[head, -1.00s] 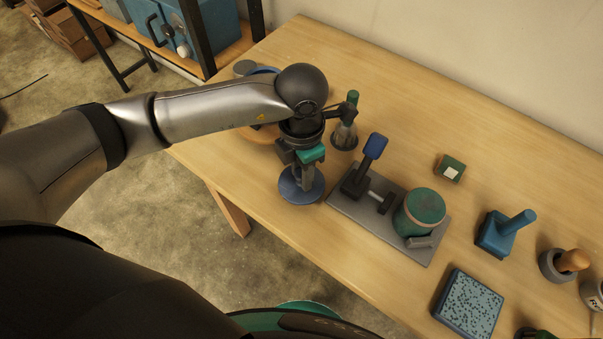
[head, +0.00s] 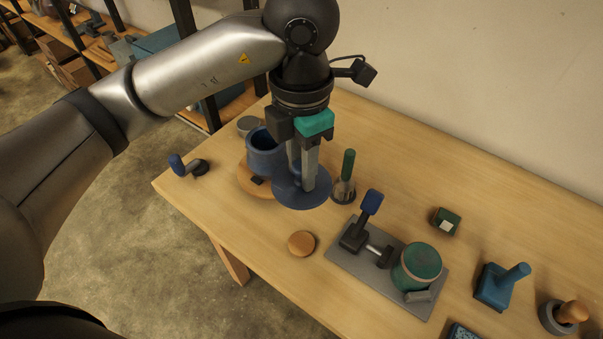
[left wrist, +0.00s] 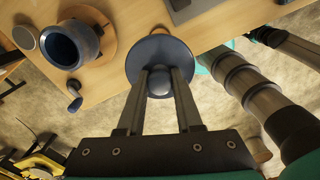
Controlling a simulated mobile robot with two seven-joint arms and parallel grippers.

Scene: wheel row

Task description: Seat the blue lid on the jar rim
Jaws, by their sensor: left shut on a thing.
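My left gripper (head: 302,183) is shut on the blue lid (head: 290,198), a flat disc with a round knob. It holds the lid above the table. In the left wrist view the fingers (left wrist: 160,80) close around the knob, and the lid (left wrist: 160,50) looks roughly level. The blue open jar (head: 262,158) stands on a round wooden base (head: 250,187), just left of the lid in the head view. The jar (left wrist: 72,42) is also left of the lid in the left wrist view, its mouth uncovered. The lid is apart from the jar. My right gripper is not visible.
A wooden disc (head: 301,243) lies near the front edge. A blue-handled crank (head: 188,166) and a grey round piece (head: 248,125) are near the jar. A green-handled tool (head: 346,175) stands behind the lid. A grey plate (head: 360,262) bears a clamp and green canister (head: 418,270).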

